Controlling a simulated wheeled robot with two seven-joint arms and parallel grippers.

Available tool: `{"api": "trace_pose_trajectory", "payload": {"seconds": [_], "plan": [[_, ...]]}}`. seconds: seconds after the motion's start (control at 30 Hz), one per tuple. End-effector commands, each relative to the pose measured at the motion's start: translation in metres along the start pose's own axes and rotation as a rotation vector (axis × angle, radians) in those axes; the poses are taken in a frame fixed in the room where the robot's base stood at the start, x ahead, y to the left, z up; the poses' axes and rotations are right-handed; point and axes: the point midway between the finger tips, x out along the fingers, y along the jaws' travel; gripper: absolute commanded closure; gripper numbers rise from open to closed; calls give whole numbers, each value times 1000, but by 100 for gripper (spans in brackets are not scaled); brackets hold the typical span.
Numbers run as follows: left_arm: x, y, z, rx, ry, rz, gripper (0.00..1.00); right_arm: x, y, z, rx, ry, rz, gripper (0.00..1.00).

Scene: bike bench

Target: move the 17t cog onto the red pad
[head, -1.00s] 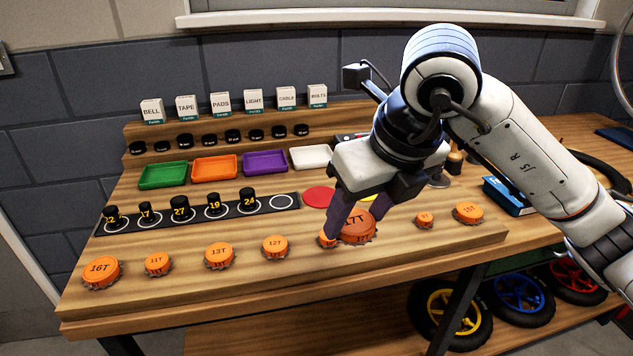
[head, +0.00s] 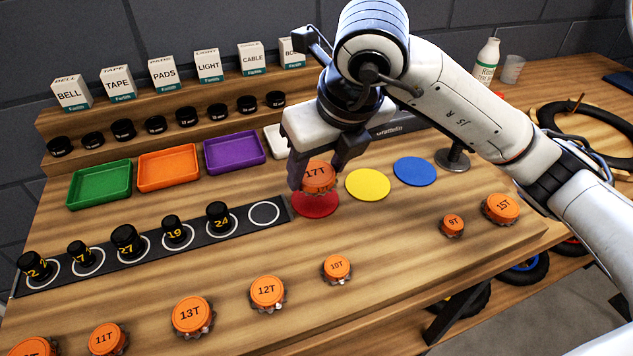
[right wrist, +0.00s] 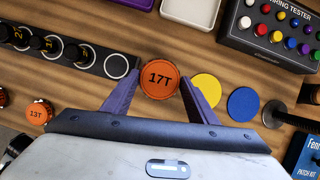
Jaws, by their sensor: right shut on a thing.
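The orange 17T cog (head: 318,176) is between the fingers of my right gripper (head: 319,176), which is shut on it. In the head view it is over the back part of the red pad (head: 316,207); whether it touches the pad I cannot tell. In the right wrist view the cog (right wrist: 159,80) sits between the two purple fingertips (right wrist: 158,84) and hides the red pad. My left gripper is not in view.
A yellow pad (head: 368,185) and a blue pad (head: 414,171) lie right of the red one. A black strip (head: 145,245) with several labelled sockets lies left. Other orange cogs, such as the 10T (head: 337,268), stand along the front. A purple tray (head: 235,152) is behind.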

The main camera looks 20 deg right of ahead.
Motion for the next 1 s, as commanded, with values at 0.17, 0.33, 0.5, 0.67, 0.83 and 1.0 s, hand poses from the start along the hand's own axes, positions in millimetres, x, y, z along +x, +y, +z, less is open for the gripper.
{"api": "trace_pose_trajectory", "payload": {"seconds": [0.17, 0.33, 0.5, 0.67, 0.83, 1.0], "plan": [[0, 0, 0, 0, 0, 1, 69, 13, 0, -6, 0, 1, 0, 71], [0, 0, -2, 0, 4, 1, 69, 35, 0, -15, -1, 2, 1, 71], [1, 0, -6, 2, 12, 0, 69, 38, 0, -16, -2, -3, 1, 71], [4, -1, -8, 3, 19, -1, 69, 40, 0, -16, -2, -3, 1, 71], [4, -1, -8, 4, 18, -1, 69, 40, 0, -16, -1, -2, 1, 29], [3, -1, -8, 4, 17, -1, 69, 40, 0, -16, -1, -2, 1, 29]]}}
